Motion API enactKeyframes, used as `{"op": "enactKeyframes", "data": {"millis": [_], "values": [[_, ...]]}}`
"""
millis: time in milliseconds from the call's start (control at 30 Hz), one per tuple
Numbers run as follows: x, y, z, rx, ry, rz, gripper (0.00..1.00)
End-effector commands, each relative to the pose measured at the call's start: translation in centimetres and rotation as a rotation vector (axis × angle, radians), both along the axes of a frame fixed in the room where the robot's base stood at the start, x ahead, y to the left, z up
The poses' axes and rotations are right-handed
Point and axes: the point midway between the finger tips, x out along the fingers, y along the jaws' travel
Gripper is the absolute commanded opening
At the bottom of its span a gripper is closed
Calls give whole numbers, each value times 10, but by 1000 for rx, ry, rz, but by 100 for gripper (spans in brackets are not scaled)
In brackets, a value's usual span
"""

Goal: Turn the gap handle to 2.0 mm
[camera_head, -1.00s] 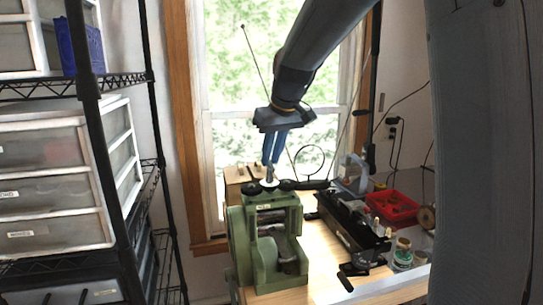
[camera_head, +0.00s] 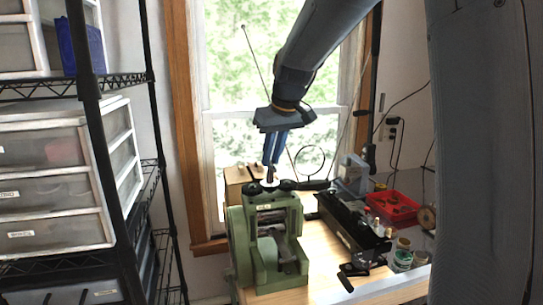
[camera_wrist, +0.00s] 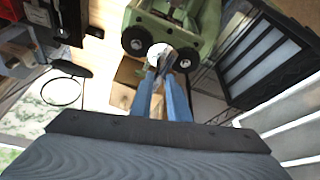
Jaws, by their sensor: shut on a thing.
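The green rolling mill (camera_head: 262,255) stands on the wooden bench, with dark round knobs and a pale dial on its top. The gap handle (camera_wrist: 171,57) on the mill's top is between my gripper's fingertips. My gripper (camera_head: 269,179) comes down from above with its blue fingers shut on this handle. In the wrist view the fingers (camera_wrist: 163,80) reach to the handle beside the white dial (camera_wrist: 158,52), between two black round knobs. The dial's marks are too small to read.
A black machine (camera_head: 352,219) with a crank stands right of the mill. A red tray (camera_head: 393,206) and small jars (camera_head: 403,253) lie farther right. A shelf rack with drawers (camera_head: 60,190) is on the left, and a window is behind.

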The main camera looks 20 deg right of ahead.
Motion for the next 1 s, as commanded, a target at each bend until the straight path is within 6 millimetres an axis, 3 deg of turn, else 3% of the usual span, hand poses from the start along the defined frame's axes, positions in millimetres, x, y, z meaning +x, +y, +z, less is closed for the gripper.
{"op": "enactKeyframes", "data": {"millis": [500,533,700,1000], "values": [[-2,-1,-5,-2,11,-1,0],[-2,-1,-5,-2,12,0,20],[-2,-1,-3,-1,8,0,48],[-1,-1,-1,-1,3,0,48]]}}
